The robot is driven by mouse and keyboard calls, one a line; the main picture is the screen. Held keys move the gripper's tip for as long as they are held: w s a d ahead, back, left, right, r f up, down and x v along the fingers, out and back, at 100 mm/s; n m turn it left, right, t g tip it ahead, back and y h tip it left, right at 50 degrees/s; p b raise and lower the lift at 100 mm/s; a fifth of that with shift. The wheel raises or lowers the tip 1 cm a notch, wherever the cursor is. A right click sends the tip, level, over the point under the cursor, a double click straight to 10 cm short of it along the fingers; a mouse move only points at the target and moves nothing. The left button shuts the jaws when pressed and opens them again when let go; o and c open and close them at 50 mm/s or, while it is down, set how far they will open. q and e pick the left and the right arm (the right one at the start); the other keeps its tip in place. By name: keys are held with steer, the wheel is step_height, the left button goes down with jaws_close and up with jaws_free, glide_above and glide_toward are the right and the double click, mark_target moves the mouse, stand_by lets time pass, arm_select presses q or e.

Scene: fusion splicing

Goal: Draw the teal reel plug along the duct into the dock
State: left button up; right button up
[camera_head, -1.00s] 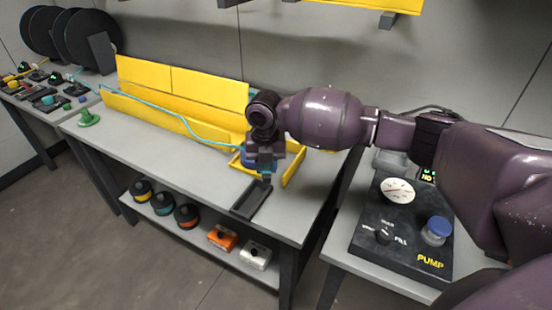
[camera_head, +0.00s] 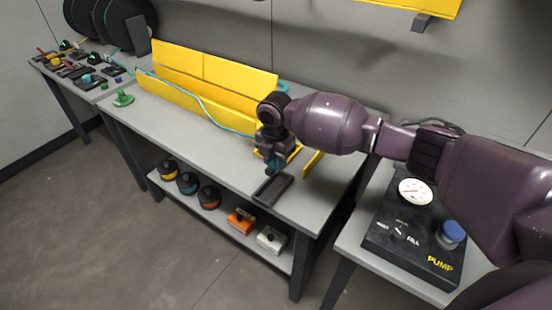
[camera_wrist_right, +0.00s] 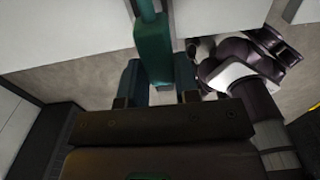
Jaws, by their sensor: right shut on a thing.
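My right gripper (camera_head: 272,160) is shut on the teal reel plug, which shows clearly in the right wrist view (camera_wrist_right: 153,50) between the two fingers. In the head view the plug is mostly hidden by the gripper. A teal cable (camera_head: 205,105) runs from the left along the yellow duct (camera_head: 190,95) to the gripper. The gripper is at the duct's right end, above the bench. A dark shallow tray (camera_head: 262,197), possibly the dock, lies just in front of and below it. I cannot tell whether the plug touches anything there. My left gripper is not in view.
A green post (camera_head: 123,98) stands at the bench's left end. A yellow bracket (camera_head: 312,164) is right of the gripper. A pump box (camera_head: 410,235) sits on the right-hand table. Black reels (camera_head: 125,22) stand at the far left. The bench's front left is clear.

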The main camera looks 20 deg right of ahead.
steer(key=b, duration=0.3)
glide_above(271, 191)
steer(key=shift+s+d+f, duration=0.1)
steer(key=shift+f, duration=3.25)
steer(key=shift+f+b, duration=0.4)
steer(key=shift+f, duration=0.65)
arm_select(q)
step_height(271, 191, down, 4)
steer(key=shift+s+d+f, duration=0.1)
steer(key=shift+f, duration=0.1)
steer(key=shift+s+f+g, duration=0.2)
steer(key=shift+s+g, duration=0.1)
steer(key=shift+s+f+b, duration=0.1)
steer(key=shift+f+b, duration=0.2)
steer(key=shift+b, duration=0.1)
arm_select(e)
steer(key=shift+f, duration=0.55)
steer(key=o, duration=0.9)
